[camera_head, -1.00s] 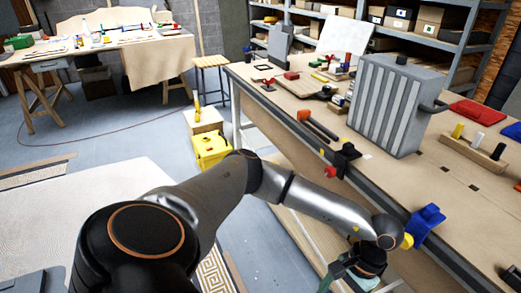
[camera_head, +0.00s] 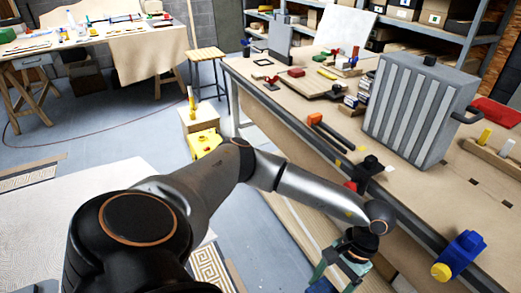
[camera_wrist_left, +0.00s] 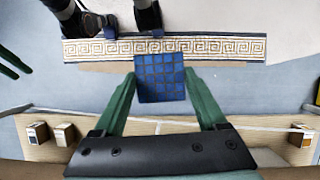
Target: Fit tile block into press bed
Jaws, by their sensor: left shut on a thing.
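My left gripper (camera_head: 342,270) is low beside the workbench's front edge in the head view, partly cut off by the bottom of the picture. In the left wrist view its green fingers (camera_wrist_left: 162,100) are shut on the tile block (camera_wrist_left: 160,78), a blue square with a grid of small tiles. A bit of blue shows under the gripper in the head view. Behind the block, the wrist view shows the floor and a band with a Greek-key border (camera_wrist_left: 240,46). I cannot make out the press bed for sure.
The workbench (camera_head: 330,165) on the right carries a large grey ribbed case (camera_head: 415,110), an orange-headed hammer (camera_head: 330,130) and a blue clamp (camera_head: 460,254) at its edge. A yellow bin (camera_head: 205,142) and a stool (camera_head: 206,65) stand behind. Grey floor is clear between.

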